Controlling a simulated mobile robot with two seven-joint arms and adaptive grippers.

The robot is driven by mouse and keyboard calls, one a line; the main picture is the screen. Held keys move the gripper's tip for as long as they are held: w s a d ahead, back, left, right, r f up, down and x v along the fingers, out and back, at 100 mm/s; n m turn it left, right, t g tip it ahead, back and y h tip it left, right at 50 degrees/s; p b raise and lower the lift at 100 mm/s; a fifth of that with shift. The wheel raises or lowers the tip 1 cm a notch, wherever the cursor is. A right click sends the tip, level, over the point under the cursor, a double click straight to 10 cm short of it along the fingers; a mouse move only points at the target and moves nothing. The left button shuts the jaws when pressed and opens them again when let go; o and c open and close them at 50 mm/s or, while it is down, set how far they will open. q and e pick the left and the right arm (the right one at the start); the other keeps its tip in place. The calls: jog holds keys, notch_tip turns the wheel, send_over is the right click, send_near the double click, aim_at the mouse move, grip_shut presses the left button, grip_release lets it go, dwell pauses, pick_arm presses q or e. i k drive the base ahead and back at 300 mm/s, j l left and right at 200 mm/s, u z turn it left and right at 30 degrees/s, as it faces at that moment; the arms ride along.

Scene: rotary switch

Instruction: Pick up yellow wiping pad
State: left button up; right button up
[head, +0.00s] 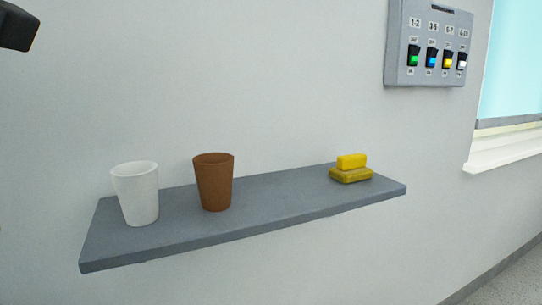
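The yellow wiping pad (351,168) rests on the right part of a grey wall shelf (283,206). It has a brighter yellow block on top and a wider, darker yellow base. Nothing touches it from the sides. A dark piece at the top left corner of the head view looks like part of my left arm or gripper, but its fingers cannot be made out. My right gripper does not show. No gripper is near the pad.
A white cup (137,194) and a brown cup (214,182) stand upright on the shelf's left half. The shelf is clear between the brown cup and the pad. A grey switch panel (398,70) hangs on the wall at upper right, beside a window (512,75).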

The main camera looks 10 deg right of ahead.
aim_at(351, 168)
jog(key=i+l, duration=0.15)
jog(key=l, duration=0.2)
jog(key=i+l, duration=0.2)
jog(key=l, duration=0.15)
jog(key=i+l, duration=0.15)
jog(key=l, duration=0.2)
jog(key=i+l+u, duration=0.1)
jog(key=l, duration=0.25)
jog(key=i+l, duration=0.4)
jog(key=l, duration=0.3)
jog(key=i+l, duration=0.15)
jog(key=l, duration=0.2)
